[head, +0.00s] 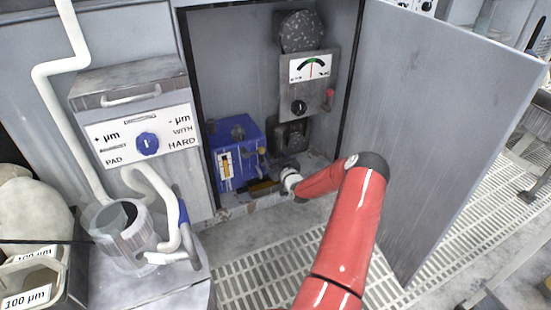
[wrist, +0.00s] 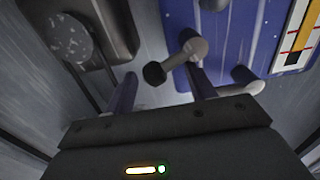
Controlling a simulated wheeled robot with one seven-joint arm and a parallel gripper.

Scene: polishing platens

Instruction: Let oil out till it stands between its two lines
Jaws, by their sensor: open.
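A blue oil tank (head: 238,150) sits low inside the open cabinet. Its upright sight gauge (head: 225,166) has a white strip with an amber column. The gauge (wrist: 299,35) is cut off at the top right of the wrist view, with red and black marks beside the amber; I cannot tell where the oil surface stands against the two lines. A tap (wrist: 175,62) with a dark round knob and grey stem sticks out from the tank. My gripper (wrist: 160,78) is open, its two blue fingers on either side of the tap; contact is unclear. In the head view my gripper is mostly hidden by the wrist.
A tray (head: 264,187) with brownish content lies below the tank. A dial panel (head: 310,80) hangs above right, and the open cabinet door (head: 440,110) stands to the right of my arm. Grating covers the floor.

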